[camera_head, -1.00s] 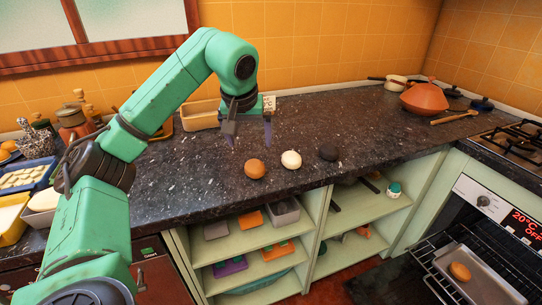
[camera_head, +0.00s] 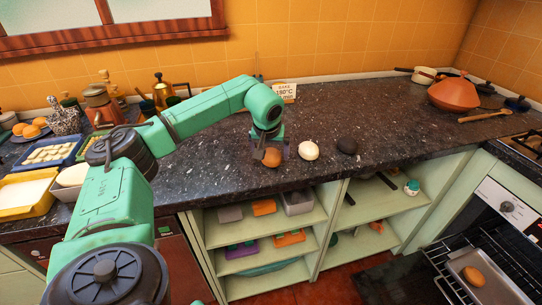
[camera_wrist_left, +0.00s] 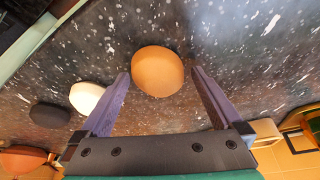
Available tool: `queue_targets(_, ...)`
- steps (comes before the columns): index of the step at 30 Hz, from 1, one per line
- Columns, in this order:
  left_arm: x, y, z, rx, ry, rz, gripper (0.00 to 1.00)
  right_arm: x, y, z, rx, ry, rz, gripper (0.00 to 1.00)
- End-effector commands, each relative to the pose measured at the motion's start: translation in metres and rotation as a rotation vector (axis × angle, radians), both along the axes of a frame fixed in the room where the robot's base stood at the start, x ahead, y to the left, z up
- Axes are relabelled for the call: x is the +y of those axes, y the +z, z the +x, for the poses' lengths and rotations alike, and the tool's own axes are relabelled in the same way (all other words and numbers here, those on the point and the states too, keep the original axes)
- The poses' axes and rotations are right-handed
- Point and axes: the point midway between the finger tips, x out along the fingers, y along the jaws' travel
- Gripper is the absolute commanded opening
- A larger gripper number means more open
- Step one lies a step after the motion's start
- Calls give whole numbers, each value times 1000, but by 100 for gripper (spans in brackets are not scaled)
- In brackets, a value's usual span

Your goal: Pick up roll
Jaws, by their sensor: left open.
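A round brown roll (camera_head: 272,158) sits on the dark speckled counter near its front edge. My left gripper (camera_head: 270,151) is lowered over it, with a finger on each side. In the left wrist view the roll (camera_wrist_left: 157,71) lies between the open fingertips (camera_wrist_left: 160,73), with a gap showing on both sides. A white roll (camera_head: 308,150) and a black roll (camera_head: 347,145) sit to the right, apart from the gripper. Another brown roll (camera_head: 474,276) lies on a tray in the open oven. My right gripper is not in view.
A sign (camera_head: 284,92) stands at the back of the counter (camera_head: 400,125). Trays, bowls and jars crowd the left end. An orange tagine (camera_head: 455,94) and a wooden spoon (camera_head: 485,117) are at the right. Open shelves (camera_head: 275,222) lie below. The counter's middle is mostly clear.

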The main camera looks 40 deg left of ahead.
Motion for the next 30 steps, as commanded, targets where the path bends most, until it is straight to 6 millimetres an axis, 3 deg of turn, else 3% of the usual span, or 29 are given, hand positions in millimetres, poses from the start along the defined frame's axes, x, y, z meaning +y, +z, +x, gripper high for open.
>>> queue_targets(2, 0, 0, 0, 0, 0, 0, 100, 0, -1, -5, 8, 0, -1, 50)
queue_targets(3, 0, 0, 0, 0, 0, -1, 92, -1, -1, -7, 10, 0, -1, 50)
queue_targets(8, -1, 0, 0, 0, 0, -1, 31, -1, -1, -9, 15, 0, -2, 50)
queue_targets(9, -1, 1, 0, 0, 0, -1, 25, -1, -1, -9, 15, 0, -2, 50)
queue_targets(20, -1, 11, 1, -3, 0, -1, 24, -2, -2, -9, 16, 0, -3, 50)
queue_targets(23, -1, 28, 1, -5, 0, -2, 24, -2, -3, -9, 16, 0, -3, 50)
queue_targets(26, -1, 56, 2, -8, 0, -2, 24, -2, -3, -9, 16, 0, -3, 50)
queue_targets(30, -2, 113, 2, -9, -2, -3, 24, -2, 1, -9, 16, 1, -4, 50)
